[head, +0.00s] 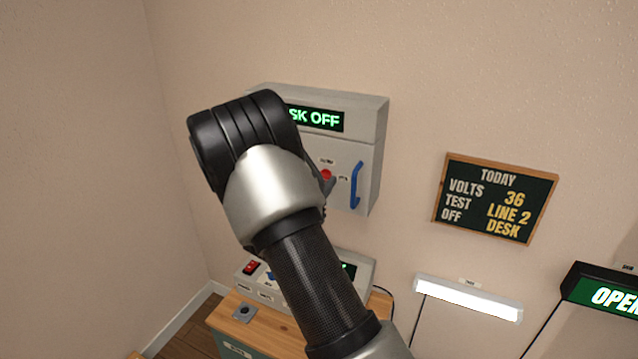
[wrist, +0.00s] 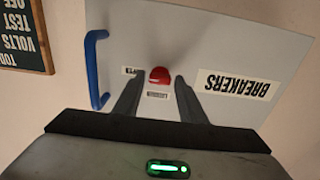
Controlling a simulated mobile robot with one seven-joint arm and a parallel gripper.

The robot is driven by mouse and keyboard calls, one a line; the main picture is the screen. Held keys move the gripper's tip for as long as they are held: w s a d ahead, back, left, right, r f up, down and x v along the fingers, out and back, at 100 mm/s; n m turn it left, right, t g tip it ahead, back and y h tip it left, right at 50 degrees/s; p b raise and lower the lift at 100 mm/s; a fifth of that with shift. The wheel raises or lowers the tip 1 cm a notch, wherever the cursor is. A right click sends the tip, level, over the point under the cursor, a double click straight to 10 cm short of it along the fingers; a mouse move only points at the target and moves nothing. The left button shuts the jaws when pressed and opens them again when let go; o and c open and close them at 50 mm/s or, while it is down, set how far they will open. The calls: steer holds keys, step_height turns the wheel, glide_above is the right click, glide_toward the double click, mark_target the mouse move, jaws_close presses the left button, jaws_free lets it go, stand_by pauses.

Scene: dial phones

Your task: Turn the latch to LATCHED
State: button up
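The latch is a red knob (head: 326,174) on the grey door of the breaker box (head: 359,150). The wrist view shows the knob (wrist: 160,76) too, turned upside down. Small labels sit beside it: one reads roughly LATCHED (wrist: 158,95), the other (wrist: 131,71) is too small to read surely. My gripper (wrist: 160,78) is open, with one fingertip on each side of the knob and a narrow gap showing at each side. In the head view my arm hides most of the gripper and the door's left part. Which way the knob points cannot be told.
A blue door handle (head: 356,186) stands out right of the knob. A display (head: 322,119) above ends in "SK OFF". A chalkboard (head: 496,198) and a lit lamp (head: 468,298) are to the right. A control box (head: 257,283) sits on a wooden-topped cabinet (head: 234,314) below.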

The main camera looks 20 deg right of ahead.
steer(key=c, duration=0.7)
steer(key=shift+n, duration=0.3)
steer(key=shift+r+n+p, duration=0.1)
steer(key=shift+n+p, duration=0.8)
steer(key=shift+n, duration=0.3)
steer(key=n+p, duration=0.1)
steer(key=n, duration=0.2)
steer(key=shift+n+p, duration=0.4)
steer(key=n+p, duration=0.2)
steer(key=n, duration=0.3)
steer(key=shift+p, duration=0.3)
steer(key=n+p, duration=0.2)
steer(key=n, duration=0.4)
